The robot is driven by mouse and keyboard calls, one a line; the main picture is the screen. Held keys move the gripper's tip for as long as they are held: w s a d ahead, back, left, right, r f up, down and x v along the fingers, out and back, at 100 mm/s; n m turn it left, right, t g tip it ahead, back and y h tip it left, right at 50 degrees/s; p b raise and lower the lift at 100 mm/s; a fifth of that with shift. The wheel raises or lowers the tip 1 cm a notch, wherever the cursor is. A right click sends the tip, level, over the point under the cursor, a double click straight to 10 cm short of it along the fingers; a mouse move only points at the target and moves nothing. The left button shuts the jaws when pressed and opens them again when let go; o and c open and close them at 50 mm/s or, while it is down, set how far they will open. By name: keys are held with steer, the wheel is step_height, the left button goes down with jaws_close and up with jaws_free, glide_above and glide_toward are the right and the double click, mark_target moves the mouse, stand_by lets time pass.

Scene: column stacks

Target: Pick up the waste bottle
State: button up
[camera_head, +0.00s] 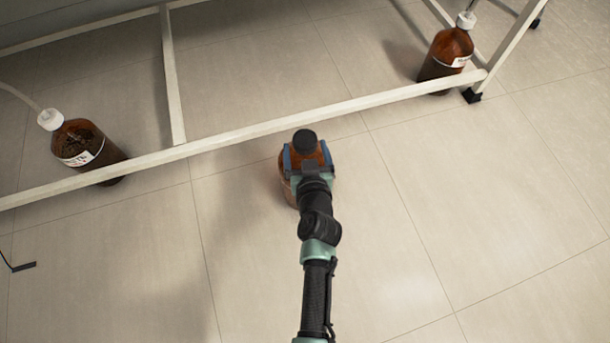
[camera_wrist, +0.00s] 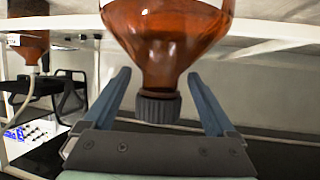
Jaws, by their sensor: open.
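An amber bottle with a dark cap, taken as the waste bottle (camera_head: 304,140), stands upright on the floor in the middle of the head view. My gripper (camera_head: 307,155) is at its upper part, with one blue finger on each side, and hides much of the body. In the wrist view, which looks inverted, the bottle (camera_wrist: 167,40) has its ribbed cap between the open fingers (camera_wrist: 159,76). Gaps show between the cap and both fingers there. Whether a finger touches the bottle's shoulder cannot be told.
A white frame rail (camera_head: 250,132) runs close behind the bottle. Two other amber bottles with white caps and tubes stand beyond it, one at left (camera_head: 85,148) and one at right (camera_head: 448,52). The tiled floor (camera_head: 450,230) at front right is clear.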

steer(key=shift+w+a+f, duration=0.1)
steer(key=shift+w+f, duration=0.05)
steer(key=shift+w, duration=0.35)
jaws_close()
steer(key=shift+r, duration=0.25)
